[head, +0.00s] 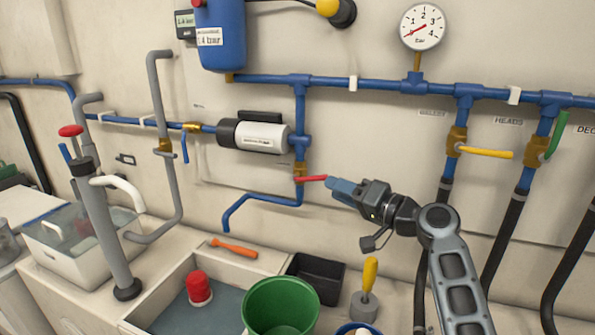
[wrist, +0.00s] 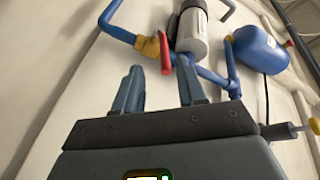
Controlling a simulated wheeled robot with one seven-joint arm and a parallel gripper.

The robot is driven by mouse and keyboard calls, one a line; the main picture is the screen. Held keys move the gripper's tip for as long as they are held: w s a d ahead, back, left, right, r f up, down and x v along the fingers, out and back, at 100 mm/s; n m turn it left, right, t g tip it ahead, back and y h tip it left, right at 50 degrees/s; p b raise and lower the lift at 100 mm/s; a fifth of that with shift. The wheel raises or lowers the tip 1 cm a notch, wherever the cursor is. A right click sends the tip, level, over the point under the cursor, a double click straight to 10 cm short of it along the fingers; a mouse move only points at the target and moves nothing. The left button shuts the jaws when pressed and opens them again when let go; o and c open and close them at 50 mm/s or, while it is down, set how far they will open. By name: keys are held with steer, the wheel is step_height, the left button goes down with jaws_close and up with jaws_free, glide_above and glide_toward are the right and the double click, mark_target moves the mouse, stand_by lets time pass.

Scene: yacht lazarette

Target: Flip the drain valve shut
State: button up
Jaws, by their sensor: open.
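A brass valve (head: 299,173) with a red lever (head: 311,178) sits on the vertical blue pipe under the pump; I take it for the drain valve, its label being too small to read. The lever points right, across the pipe. My gripper (head: 331,186) is at the lever's right end in the head view. In the wrist view my gripper (wrist: 162,80) is open, its two fingers apart. There the red lever (wrist: 165,55) shows ahead of the gap between them, by the brass body (wrist: 149,46). Whether a finger touches it, I cannot tell.
Yellow (head: 485,153) and green (head: 557,135) levers sit on pipes to the right. A white-and-black pump (head: 262,135) is above left of the valve. Below are a green bucket (head: 281,300), a black bin (head: 317,272) and a yellow-handled tool (head: 370,275).

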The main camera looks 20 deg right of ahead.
mark_target(311, 177)
steer(key=x, duration=0.2)
steer(key=p+x, duration=0.1)
steer(key=x, duration=0.2)
steer(key=r+x, duration=0.1)
steer(key=x, duration=0.2)
steer(key=shift+w+a+p, duration=0.15)
steer(key=shift+w+p, duration=0.05)
steer(key=shift+p, duration=0.1)
jaws_close()
stand_by(0.3)
